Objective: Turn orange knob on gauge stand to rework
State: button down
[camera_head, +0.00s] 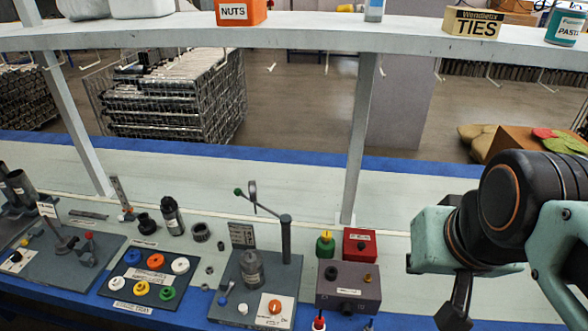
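An orange knob (275,306) sits on a small white plate at the front right of a grey stand (285,262) in the head view. The lettering on the plate is too small to read, so I cannot tell the knob's setting. The stand also bears a grey bottle-shaped part (252,270) and an upright post with a lever arm (286,235). My gripper (455,314) is at the lower right, well to the right of the knob and apart from it. Only a dark finger part shows, and the frame's bottom edge cuts it off.
A dark box (347,290) and a red box (360,245) stand between the stand and my gripper. A dark tray (120,289) with several coloured discs lies left of the stand. A shelf (330,38) on uprights spans above the bench. The bench behind the stand is mostly clear.

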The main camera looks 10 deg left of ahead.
aim_at(274, 304)
jog(key=i+j+u, duration=0.1)
jog(key=u, duration=0.9)
jog(key=k, duration=0.1)
jog(key=i+j, duration=0.1)
jog(key=j, duration=0.25)
jog(key=i+j+u, duration=0.1)
jog(key=j, duration=0.25)
jog(key=i+l, duration=0.1)
jog(key=l+u, duration=0.05)
jog(key=l, duration=0.05)
